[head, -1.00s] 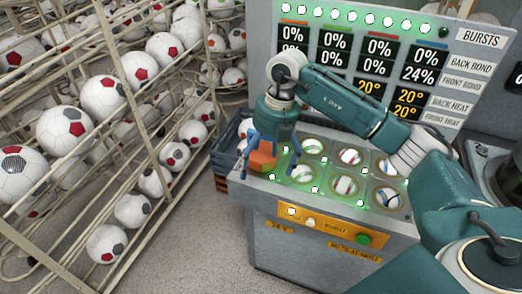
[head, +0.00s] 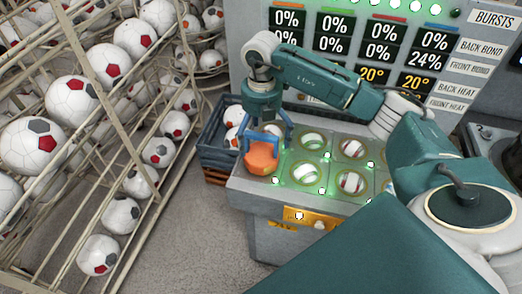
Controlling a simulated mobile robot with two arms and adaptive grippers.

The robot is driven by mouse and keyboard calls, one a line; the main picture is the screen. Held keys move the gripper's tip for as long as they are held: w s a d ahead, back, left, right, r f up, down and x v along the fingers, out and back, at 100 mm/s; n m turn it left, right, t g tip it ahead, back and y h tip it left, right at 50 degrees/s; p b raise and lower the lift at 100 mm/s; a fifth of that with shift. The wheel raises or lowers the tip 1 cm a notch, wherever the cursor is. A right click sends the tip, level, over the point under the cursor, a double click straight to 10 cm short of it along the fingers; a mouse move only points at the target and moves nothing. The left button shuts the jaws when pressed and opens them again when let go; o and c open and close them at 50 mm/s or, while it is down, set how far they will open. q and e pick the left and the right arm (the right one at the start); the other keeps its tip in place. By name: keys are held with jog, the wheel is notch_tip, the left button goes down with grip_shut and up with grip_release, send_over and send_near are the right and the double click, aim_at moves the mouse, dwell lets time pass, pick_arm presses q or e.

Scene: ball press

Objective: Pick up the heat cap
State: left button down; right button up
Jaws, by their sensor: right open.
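The heat cap (head: 262,161) is an orange, faceted block on the near left corner of the press top. My right gripper (head: 268,147) is directly above it, pointing down, with its blue fingers spread open. The fingertips reach to about the cap's upper part, one towards each side. I cannot tell whether they touch it. The cap's base is partly hard to make out. My left gripper is not in view.
The press top (head: 325,146) has several glowing round sockets, some holding balls, right of the cap. A display panel (head: 340,60) stands behind. A blue crate (head: 214,150) with balls is at left, beside racks of footballs. The floor (head: 180,235) in front is clear.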

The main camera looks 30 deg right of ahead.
aim_at(261, 153)
jog(key=shift+f, duration=0.3)
jog(key=shift+a+f+p, duration=0.1)
jog(key=shift+f+p, duration=0.25)
notch_tip(261, 153, down, 5)
jog(key=shift+s+r+p, duration=0.15)
jog(key=shift+r+p, duration=0.05)
jog(key=shift+p, duration=0.65)
jog(key=shift+c, duration=0.3)
jog(key=c, duration=1.7)
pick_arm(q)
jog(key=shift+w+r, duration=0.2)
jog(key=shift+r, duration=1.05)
pick_arm(e)
jog(key=shift+c, duration=0.5)
jog(key=shift+r, duration=0.15)
